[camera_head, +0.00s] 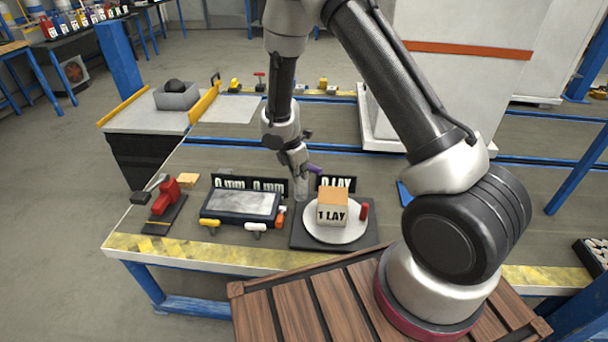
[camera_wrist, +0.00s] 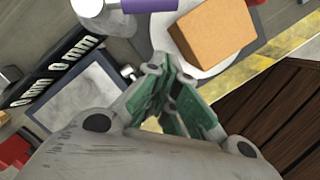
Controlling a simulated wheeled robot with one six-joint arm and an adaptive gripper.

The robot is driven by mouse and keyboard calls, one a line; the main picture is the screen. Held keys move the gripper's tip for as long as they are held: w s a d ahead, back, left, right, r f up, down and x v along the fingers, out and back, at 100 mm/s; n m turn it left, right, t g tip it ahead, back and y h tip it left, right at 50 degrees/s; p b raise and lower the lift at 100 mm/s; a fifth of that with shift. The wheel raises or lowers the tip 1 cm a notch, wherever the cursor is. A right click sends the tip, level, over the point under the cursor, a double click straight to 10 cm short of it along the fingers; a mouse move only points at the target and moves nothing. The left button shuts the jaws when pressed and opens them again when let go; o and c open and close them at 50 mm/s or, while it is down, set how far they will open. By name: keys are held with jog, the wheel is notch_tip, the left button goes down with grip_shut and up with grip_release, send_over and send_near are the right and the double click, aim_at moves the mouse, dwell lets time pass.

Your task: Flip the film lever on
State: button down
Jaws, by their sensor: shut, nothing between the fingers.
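My gripper (camera_head: 301,194) points down between a grey-topped panel (camera_head: 240,206) and a round white turntable (camera_head: 327,234). Its green-padded fingers (camera_wrist: 172,105) are shut and empty in the wrist view. The panel has small levers on its front: a yellow-orange one (camera_head: 210,222), a white one (camera_head: 256,227) and another orange one (camera_head: 280,214). A purple cylinder (camera_head: 313,169) sticks out behind the gripper and shows at the top of the wrist view (camera_wrist: 150,5). I cannot tell which of these is the film lever.
A box marked "1 LAY" (camera_head: 332,213) and a red post (camera_head: 364,210) are at the turntable. Black signs read "0 mm 0 mm" (camera_head: 249,185) and "0 LAY" (camera_head: 337,183). A red tool (camera_head: 165,196) lies left. The yellow-striped bench edge (camera_head: 190,252) runs in front.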

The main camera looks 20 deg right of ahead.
jog(key=v, duration=1)
jog(key=shift+s, duration=0.4)
jog(key=shift+d, duration=0.1)
jog(key=s+d+r+m+t, duration=0.1)
jog(key=s+d+r+m, duration=0.4)
jog(key=s+r+m, duration=0.2)
jog(key=s+d+r+m+t+y, duration=0.1)
jog(key=s+d+r+m, duration=0.5)
jog(key=s+r, duration=0.5)
jog(key=s+d+r+m+t+y, duration=0.1)
jog(key=s+d+r+m, duration=0.4)
jog(key=s+r+m, duration=0.3)
jog(key=shift+s+d+r+t, duration=0.35)
jog(key=shift+s+r, duration=0.45)
jog(key=shift+s, duration=0.35)
